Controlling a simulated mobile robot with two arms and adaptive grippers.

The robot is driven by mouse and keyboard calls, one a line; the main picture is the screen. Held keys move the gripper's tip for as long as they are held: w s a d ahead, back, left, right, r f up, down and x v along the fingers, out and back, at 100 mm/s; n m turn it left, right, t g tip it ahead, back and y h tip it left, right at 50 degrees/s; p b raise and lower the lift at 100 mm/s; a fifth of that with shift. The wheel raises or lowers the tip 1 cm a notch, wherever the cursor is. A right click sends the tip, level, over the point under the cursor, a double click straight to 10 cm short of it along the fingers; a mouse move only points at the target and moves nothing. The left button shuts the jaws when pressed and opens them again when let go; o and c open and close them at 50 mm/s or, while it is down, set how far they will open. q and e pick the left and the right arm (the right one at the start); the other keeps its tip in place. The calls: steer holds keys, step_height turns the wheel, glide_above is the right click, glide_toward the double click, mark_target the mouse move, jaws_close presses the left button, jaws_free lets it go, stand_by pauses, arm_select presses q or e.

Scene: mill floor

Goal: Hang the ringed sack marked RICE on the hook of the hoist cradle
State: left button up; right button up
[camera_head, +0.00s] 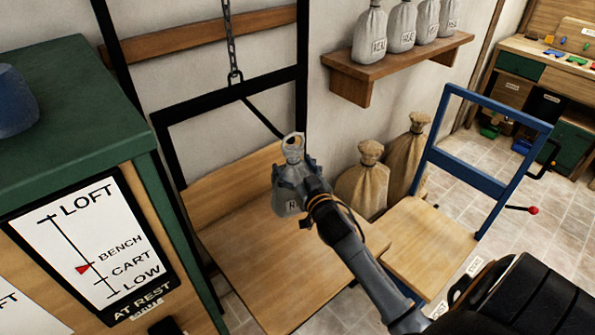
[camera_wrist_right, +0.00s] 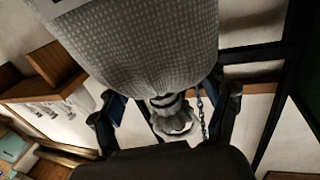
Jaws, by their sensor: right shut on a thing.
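A pale grey sack (camera_head: 288,202) with a ring at its top (camera_head: 293,139) hangs upright in my right gripper (camera_head: 294,174), which is shut around its neck. Its label is mostly covered; only an R shows. In the right wrist view the sack (camera_wrist_right: 145,45) fills the top, with its neck and ring (camera_wrist_right: 173,122) between the fingers. The hoist cradle (camera_head: 250,260) has a wooden platform and a black frame. Its black hook arm (camera_head: 262,117) slopes down to beside the ring; I cannot tell whether they touch or are engaged. My left gripper is out of view.
A chain (camera_head: 231,50) rises above the cradle. Several pale sacks stand on a wall shelf (camera_head: 400,62). Brown sacks (camera_head: 365,183) stand behind a blue cart (camera_head: 425,245) at right. A green cabinet (camera_head: 75,110) with a level board (camera_head: 90,240) is close on the left.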

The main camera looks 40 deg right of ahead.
steer(key=shift+w+a+r+b, duration=0.15)
steer(key=shift+w+b, duration=0.6)
steer(key=shift+w, duration=1.05)
steer(key=shift+w+f+b, duration=0.55)
steer(key=shift+f+b, duration=0.15)
steer(key=shift+f, duration=0.25)
steer(key=o, duration=1.8)
steer(key=shift+a, duration=0.1)
steer(key=shift+o, duration=0.2)
steer(key=shift+s+f, duration=0.1)
glide_toward(287, 161)
steer(key=f, duration=0.3)
steer(key=shift+w, duration=0.3)
